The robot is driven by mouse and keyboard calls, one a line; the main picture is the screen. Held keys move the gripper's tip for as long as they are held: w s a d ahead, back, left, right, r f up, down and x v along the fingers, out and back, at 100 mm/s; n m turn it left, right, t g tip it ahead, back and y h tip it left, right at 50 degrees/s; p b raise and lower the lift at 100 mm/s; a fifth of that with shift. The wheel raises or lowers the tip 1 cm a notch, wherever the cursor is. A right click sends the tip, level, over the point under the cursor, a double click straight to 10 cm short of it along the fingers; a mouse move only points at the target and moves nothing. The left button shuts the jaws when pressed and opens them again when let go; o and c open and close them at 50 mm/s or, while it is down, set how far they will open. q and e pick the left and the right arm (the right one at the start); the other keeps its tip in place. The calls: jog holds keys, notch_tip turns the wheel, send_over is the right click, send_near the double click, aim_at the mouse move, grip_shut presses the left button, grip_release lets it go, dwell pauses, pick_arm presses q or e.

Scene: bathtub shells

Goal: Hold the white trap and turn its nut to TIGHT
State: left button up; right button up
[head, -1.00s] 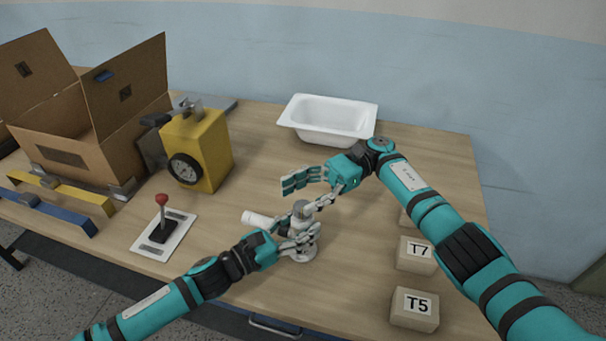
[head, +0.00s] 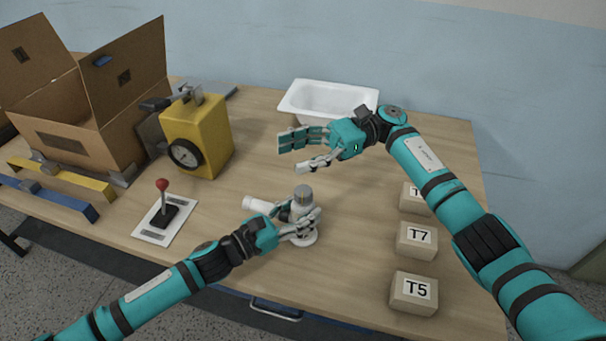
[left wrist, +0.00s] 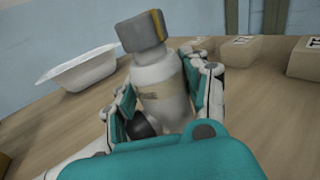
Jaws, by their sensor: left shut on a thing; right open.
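The white trap (head: 301,212) stands upright on the table, with its side pipe (head: 258,204) pointing left. My left gripper (head: 304,226) is shut around its body, and its fingers also flank the body in the left wrist view (left wrist: 160,105). The grey nut (head: 303,194) sits on top of the trap and shows larger in the left wrist view (left wrist: 143,32). A yellow mark runs along the nut's edge. A label on the trap's body is too blurred to read. My right gripper (head: 305,150) is open and empty, above and behind the nut, apart from it.
A white tub shell (head: 328,100) stands at the back. Boxes T7 (head: 417,240) and T5 (head: 414,292) stand at the right. A yellow gauge block (head: 212,135), a red-knobbed lever (head: 163,190) and an open carton (head: 65,150) are at the left.

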jog(key=w+f+m+t+y, duration=0.2)
jog(key=w+f+m+t, duration=0.2)
jog(key=m+t, duration=0.65)
jog(key=m+t+h, duration=0.7)
jog(key=t+h, duration=0.2)
jog(key=t, duration=0.4)
send_near(309, 196)
jog(key=shift+n, duration=0.25)
jog(key=x, duration=1.2)
grip_shut()
